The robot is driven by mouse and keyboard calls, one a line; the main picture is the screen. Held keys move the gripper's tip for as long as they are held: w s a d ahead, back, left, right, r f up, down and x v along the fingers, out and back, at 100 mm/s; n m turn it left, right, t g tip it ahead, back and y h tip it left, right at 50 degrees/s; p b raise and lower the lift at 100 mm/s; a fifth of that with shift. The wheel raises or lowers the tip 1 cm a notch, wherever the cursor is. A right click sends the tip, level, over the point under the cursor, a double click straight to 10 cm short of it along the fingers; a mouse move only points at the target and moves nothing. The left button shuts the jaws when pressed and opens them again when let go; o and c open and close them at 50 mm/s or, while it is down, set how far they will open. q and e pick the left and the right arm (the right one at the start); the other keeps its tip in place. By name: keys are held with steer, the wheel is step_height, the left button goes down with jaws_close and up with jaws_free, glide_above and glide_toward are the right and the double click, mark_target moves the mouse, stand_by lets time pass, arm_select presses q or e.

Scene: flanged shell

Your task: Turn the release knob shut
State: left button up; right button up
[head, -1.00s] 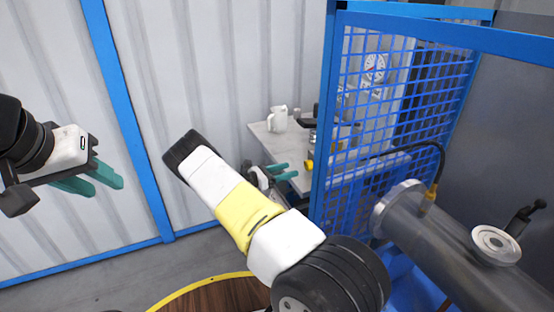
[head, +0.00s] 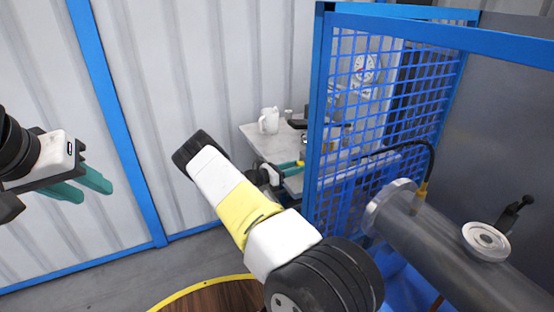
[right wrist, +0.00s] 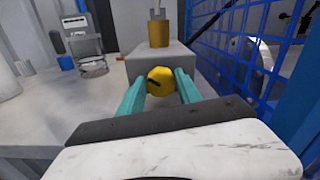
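The yellow release knob (right wrist: 159,81), round with a dark slot, sits on the front face of a grey block (right wrist: 150,62). In the right wrist view, the teal fingers of my right gripper (right wrist: 160,84) are apart, one on each side of the knob. I cannot tell whether they touch it. In the head view my right gripper (head: 287,169) reaches the bench edge, largely hidden behind my own arm. My left gripper (head: 80,186) is open and empty at the left, in front of the wall.
A grey bench (head: 257,139) carries a white jug (head: 269,121). A blue mesh fence (head: 345,125) stands close to the right of my right gripper. A grey flanged pipe (head: 425,220) lies at the lower right. A round wooden top (head: 220,297) is at the bottom.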

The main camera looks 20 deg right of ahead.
jaws_close()
steer(key=m, duration=0.5)
steer(key=shift+s+m, duration=0.15)
steer(key=shift+m, duration=0.25)
steer(key=m, duration=0.4)
steer(key=shift+f+m, duration=0.1)
steer(key=shift+m, duration=0.3)
steer(key=shift+s, duration=0.1)
steer(key=o, duration=0.6)
jaws_free()
steer(key=shift+c, duration=0.2)
